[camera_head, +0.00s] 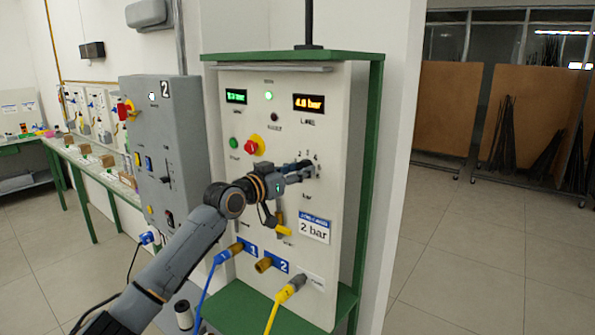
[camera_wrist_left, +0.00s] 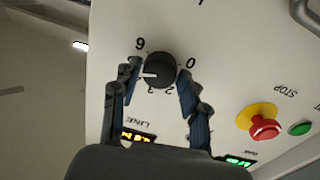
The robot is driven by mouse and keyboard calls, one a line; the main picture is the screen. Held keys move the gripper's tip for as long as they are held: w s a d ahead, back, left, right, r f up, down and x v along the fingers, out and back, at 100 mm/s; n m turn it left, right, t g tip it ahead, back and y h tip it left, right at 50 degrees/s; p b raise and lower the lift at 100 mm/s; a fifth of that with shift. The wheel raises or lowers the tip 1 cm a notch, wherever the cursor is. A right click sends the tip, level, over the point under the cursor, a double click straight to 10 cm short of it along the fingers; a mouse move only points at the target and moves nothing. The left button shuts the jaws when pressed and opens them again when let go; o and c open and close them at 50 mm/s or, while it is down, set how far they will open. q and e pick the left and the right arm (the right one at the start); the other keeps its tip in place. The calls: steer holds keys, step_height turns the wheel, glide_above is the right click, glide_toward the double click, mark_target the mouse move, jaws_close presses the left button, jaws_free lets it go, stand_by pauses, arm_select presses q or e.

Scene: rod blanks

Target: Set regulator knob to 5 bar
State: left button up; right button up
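The regulator knob (camera_wrist_left: 160,70) is black and round, on the pale panel, with a white pointer line facing left in the left wrist view. A scale with 0, 2, 3 and 6 surrounds it; part is hidden by a finger. In the head view the gripper (camera_head: 312,169) covers most of the knob. The orange line display (camera_head: 308,103) reads about 4.8 bar. My right gripper is not in view.
A red stop button (camera_head: 250,147) and a green button (camera_head: 234,143) sit left of the knob. A sign (camera_head: 314,227) reads 2 bar. Below are the yellow lever (camera_head: 282,228) and hose couplings (camera_head: 291,288).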

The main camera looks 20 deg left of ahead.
arm_select(q)
steer(key=c, duration=0.6)
steer(key=shift+m+b, duration=0.5)
steer(key=shift+m, duration=0.4)
steer(key=o, duration=1.2)
steer(key=shift+s, duration=0.1)
